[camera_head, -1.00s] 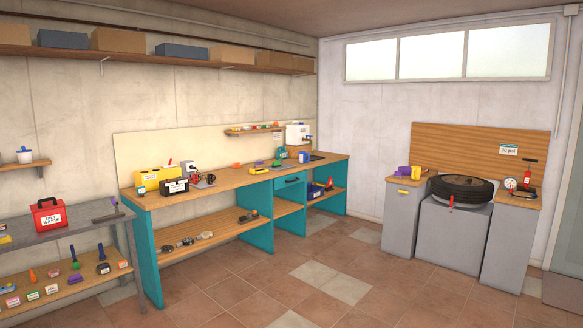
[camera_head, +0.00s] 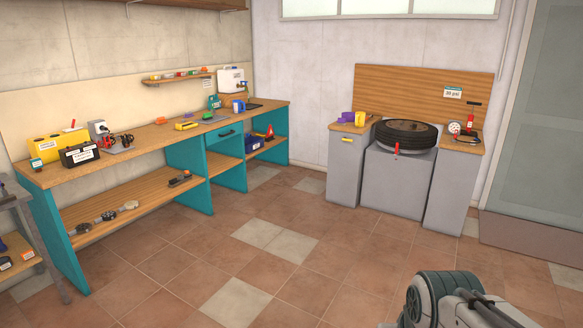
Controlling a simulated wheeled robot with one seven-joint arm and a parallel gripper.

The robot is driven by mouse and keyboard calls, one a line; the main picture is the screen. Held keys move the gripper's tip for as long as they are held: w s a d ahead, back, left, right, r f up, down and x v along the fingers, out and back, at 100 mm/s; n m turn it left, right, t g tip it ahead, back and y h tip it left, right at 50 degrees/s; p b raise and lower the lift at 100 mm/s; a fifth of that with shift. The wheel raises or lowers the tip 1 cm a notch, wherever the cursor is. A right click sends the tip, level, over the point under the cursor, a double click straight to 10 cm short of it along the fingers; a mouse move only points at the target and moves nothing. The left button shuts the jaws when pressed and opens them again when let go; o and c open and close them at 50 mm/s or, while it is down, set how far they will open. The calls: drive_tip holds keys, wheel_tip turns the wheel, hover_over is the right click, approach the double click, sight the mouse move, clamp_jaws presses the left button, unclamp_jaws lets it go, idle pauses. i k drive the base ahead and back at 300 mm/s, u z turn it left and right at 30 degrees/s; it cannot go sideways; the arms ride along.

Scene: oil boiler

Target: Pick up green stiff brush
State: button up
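I cannot make out a green stiff brush for certain. A small green thing (camera_head: 214,102) stands at the back of the teal workbench (camera_head: 150,152), beside a white container; it is too small to name. Part of my arm (camera_head: 445,298) shows at the bottom right. My gripper's fingers are not in view, so their state is hidden.
A grey table (camera_head: 18,200) is cut off at the left edge. The teal workbench runs along the left wall. A tyre (camera_head: 406,133) lies on a grey stand (camera_head: 398,180) at the back right. The tiled floor (camera_head: 250,235) between is clear.

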sight(206, 115)
drive_tip(key=u, duration=0.1)
drive_tip(key=i, duration=3.65)
drive_tip(key=u, duration=0.45)
drive_tip(key=i, duration=2.1)
drive_tip(key=u, duration=0.6)
drive_tip(key=i, duration=1.85)
drive_tip(key=u, duration=0.35)
drive_tip(key=i, duration=0.75)
drive_tip(key=u, duration=0.05)
